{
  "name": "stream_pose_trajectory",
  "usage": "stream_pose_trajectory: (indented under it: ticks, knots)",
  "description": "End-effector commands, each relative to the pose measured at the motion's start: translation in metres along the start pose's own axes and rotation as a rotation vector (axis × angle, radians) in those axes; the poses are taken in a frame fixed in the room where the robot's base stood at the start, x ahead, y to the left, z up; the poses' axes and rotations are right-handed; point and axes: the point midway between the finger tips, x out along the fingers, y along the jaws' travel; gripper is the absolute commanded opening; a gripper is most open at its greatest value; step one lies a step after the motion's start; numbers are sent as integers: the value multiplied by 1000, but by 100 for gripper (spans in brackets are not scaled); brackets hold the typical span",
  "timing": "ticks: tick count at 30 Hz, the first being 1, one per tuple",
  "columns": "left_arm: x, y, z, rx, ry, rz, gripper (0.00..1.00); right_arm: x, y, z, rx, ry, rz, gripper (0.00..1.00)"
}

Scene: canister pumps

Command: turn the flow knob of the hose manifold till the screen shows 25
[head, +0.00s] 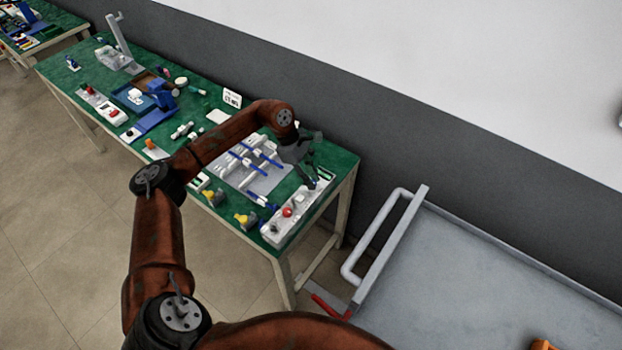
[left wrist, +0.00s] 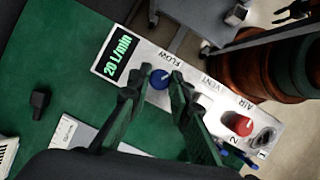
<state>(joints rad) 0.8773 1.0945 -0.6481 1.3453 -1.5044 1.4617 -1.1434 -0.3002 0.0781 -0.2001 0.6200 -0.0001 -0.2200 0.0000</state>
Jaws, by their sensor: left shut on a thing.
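The white panel of the hose manifold (head: 298,214) lies at the right end of the green table; it also shows in the left wrist view (left wrist: 205,98). Its screen (left wrist: 117,52) reads 20 L/min. The blue flow knob (left wrist: 159,79) sits beside the printed word FLOW. My left gripper (head: 313,182) reaches down over the panel, and in the left wrist view its fingers (left wrist: 158,84) are shut on the flow knob, one on each side. In the head view the gripper hides the knob.
A red knob (left wrist: 237,123) sits farther along the panel, near the words AIR and VENT. A grey plate with blue-handled parts (head: 262,182) and yellow-topped parts (head: 245,219) lie left of the panel. A grey cart (head: 480,270) stands right of the table.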

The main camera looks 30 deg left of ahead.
Motion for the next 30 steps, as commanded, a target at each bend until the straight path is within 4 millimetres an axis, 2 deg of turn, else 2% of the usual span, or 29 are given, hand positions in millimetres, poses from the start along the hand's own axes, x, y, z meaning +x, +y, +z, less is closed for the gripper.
stream_pose_trajectory:
  ticks: [5, 6, 13, 23, 26, 30]
  knots:
    - [-1, 1, -1, -2, 3, 4, 0, 0, 0, 0, 0, 0, 0, 36]
    - [-1, 1, -1, -3, 3, 4, 20, 0, 0, 0, 0, 0, 0, 36]
    - [-1, 1, -1, -2, 1, 2, 35, 0, 1, 0, 0, 0, 1, 36]
    - [-4, 1, 0, -1, 1, 3, 36, 0, 5, 0, -2, 0, 5, 36]
    - [-15, 2, 0, -1, 0, 5, 36, 0, 4, 0, -2, 0, 4, 36]
    - [-41, 2, -1, -2, 2, 6, 36, 0, 3, 0, -1, 0, 3, 36]
